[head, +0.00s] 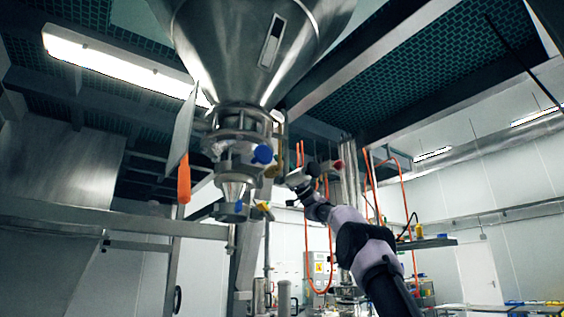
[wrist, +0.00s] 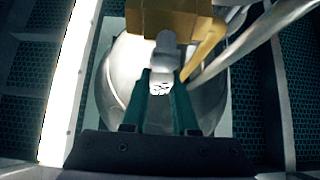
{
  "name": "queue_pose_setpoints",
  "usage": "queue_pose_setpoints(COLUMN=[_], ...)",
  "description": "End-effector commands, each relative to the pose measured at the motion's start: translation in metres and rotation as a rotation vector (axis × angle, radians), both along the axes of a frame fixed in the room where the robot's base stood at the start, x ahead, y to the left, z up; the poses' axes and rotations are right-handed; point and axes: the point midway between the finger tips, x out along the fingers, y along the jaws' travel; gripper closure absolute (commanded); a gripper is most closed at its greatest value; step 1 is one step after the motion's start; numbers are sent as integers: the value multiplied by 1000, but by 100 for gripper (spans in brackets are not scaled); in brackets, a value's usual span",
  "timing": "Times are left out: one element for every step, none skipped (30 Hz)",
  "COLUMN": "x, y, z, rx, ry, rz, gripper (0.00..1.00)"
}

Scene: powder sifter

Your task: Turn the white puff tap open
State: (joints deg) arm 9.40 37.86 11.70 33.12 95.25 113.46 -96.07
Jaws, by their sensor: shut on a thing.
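The white puff tap (wrist: 160,87) shows in the wrist view as a small pale handle with dark marks on its end. It sits between the two teal fingers of my gripper (wrist: 160,76), which are shut on it. A yellow-brass block (wrist: 165,15) is just beyond the fingertips. In the head view my gripper (head: 285,178) is raised beside the valve section under the large steel hopper (head: 240,45), to its right. The tap is too small and covered there to make out, and its turn angle cannot be told.
A blue knob (head: 262,154) is close to the left of my gripper. A lever with an orange grip (head: 184,184) hangs further left. Orange hoses (head: 328,225) run down behind my arm. Steel beams and a bright lamp (head: 115,65) are overhead.

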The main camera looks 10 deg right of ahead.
Motion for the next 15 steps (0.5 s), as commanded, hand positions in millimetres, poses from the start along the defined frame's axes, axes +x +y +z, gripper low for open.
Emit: queue_pose_setpoints(x=[0,0,0,0,-1,-1,-2,-3,-4,-5,-5,-6,-6,-6,-6], y=[0,0,0,0,1,1,0,0,-1,-1,-1,-2,-2,-2,-2], z=[0,0,0,0,0,-1,-1,-1,-1,-1,-1,-1,-1,-1,-1], rx=[0,1,4,8,11,18,23,28,37,40,43,48,49,50,51], ry=[0,-2,-10,-19,-30,-46,-62,-74,-89,-99,-108,-115,-119,-121,-123], rz=[0,1,2,4,5,6,5,4,4,4,3,1,1,1,0], gripper=[100,100,100,100,100,100,100,100,100,100,100,100,100,100,100])
